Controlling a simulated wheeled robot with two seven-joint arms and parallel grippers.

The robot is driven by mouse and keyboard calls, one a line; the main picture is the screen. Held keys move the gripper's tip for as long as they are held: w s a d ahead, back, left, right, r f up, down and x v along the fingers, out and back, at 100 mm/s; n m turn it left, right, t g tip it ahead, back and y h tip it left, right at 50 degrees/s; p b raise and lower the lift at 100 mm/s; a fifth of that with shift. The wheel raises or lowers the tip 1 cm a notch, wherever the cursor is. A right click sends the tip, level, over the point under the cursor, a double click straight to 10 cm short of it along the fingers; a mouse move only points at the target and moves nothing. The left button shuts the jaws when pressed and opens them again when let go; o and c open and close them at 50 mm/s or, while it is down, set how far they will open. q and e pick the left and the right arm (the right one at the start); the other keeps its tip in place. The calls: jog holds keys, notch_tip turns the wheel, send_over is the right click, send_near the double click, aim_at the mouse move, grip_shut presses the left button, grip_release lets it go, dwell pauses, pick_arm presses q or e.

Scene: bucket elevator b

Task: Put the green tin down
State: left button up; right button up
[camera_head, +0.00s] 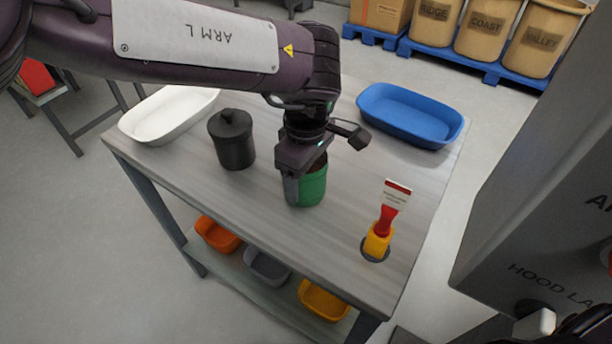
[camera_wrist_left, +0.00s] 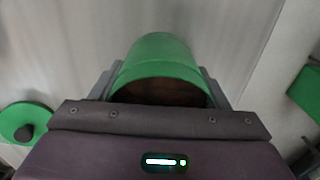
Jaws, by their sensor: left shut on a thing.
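The green tin (camera_head: 313,188) is upright over the grey table (camera_head: 340,235), near its middle. My left gripper (camera_head: 300,182) comes down from above and is shut on it, one finger showing on the tin's near left side. Whether the tin's base touches the table or hangs just above it I cannot tell. In the left wrist view the tin (camera_wrist_left: 160,50) sits between both fingers, its open mouth showing a dark brown inside.
On the table are a black lidded pot (camera_head: 231,140), a white tray (camera_head: 168,113), a blue tray (camera_head: 410,115) and a yellow-and-red tagged piece (camera_head: 379,238). A green disc with a dark knob (camera_wrist_left: 24,122) shows in the left wrist view. A grey machine (camera_head: 550,200) stands right.

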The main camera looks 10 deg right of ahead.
pick_arm(q)
jog(key=o, duration=1.4)
jog(key=shift+f, duration=0.1)
notch_tip(320, 180, up, 12)
jog(key=shift+r, duration=0.15)
pick_arm(e)
jog(key=shift+s+d+f, duration=0.1)
jog(key=shift+s+d, duration=0.1)
jog(key=shift+s, duration=0.55)
jog(key=shift+w+a, duration=0.15)
jog(key=shift+w, duration=0.15)
jog(key=shift+s, duration=0.1)
